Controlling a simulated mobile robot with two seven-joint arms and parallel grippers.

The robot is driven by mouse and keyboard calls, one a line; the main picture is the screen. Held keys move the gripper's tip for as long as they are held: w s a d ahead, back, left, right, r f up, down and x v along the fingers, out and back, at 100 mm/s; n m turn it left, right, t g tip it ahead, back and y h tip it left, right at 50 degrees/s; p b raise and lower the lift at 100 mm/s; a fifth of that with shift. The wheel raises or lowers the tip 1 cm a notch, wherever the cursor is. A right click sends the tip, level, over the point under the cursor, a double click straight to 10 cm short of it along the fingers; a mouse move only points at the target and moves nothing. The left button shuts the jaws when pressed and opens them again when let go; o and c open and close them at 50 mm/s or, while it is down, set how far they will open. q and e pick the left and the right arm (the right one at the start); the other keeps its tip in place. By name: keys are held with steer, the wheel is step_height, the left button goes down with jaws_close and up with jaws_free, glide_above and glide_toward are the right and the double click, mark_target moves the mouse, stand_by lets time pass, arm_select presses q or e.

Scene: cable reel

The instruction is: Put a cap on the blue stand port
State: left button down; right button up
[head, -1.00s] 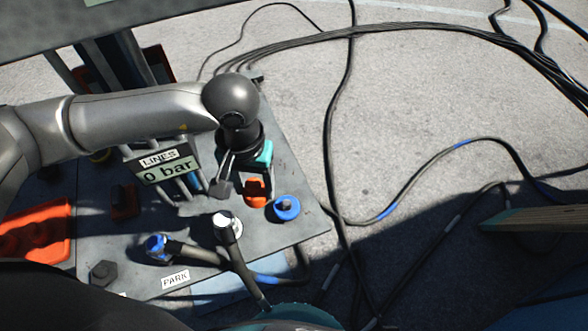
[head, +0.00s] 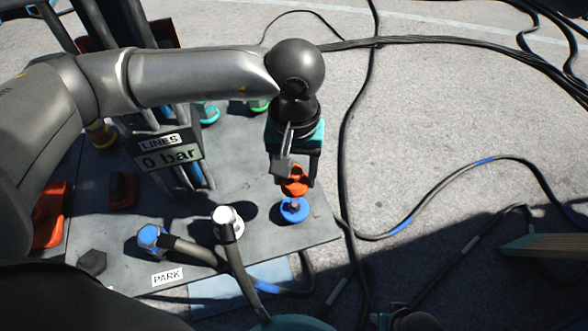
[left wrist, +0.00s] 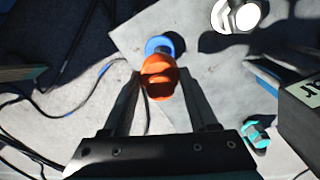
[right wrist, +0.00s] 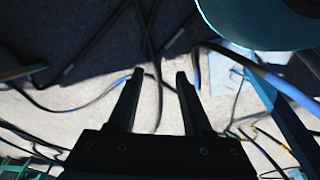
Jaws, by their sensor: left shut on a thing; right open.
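My left gripper (head: 295,170) points down and is shut on an orange cap (head: 294,185), which also shows between the fingers in the left wrist view (left wrist: 158,78). The blue stand port (head: 293,209) is a blue ring with a dark middle near the plate's right corner. The cap appears just behind it in the head view and partly covers it in the left wrist view (left wrist: 158,43). I cannot tell the height gap between them. My right gripper (right wrist: 160,75) is open and empty, over dark ground and cables.
A white-topped fitting (head: 226,215) with a hose and a blue-ended hose (head: 151,237) are left of the port. The LINES gauge box (head: 166,152) stands behind them. An orange tray (head: 50,215) is at far left. Cables cross the ground at right.

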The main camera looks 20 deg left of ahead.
mark_target(294, 203)
arm_select(q)
step_height(294, 203, down, 7)
steer(key=b, duration=0.4)
steer(key=shift+r, duration=0.1)
steer(key=shift+f+b, duration=0.25)
steer(key=shift+b, duration=0.05)
arm_select(e)
steer(key=w+r+t, duration=0.1)
steer(key=w+r, duration=0.2)
steer(key=r, duration=0.7)
steer(key=shift+a+t, duration=0.25)
steer(key=shift+t, duration=0.15)
arm_select(q)
steer(key=shift+b, duration=0.6)
arm_select(e)
steer(key=shift+w+f, duration=0.1)
steer(key=shift+f, duration=0.5)
arm_select(q)
steer(key=shift+f+b, duration=0.3)
arm_select(e)
steer(key=shift+f, duration=0.3)
arm_select(q)
steer(key=shift+c, duration=0.5)
jaws_free()
arm_select(e)
steer(key=shift+r, duration=0.1)
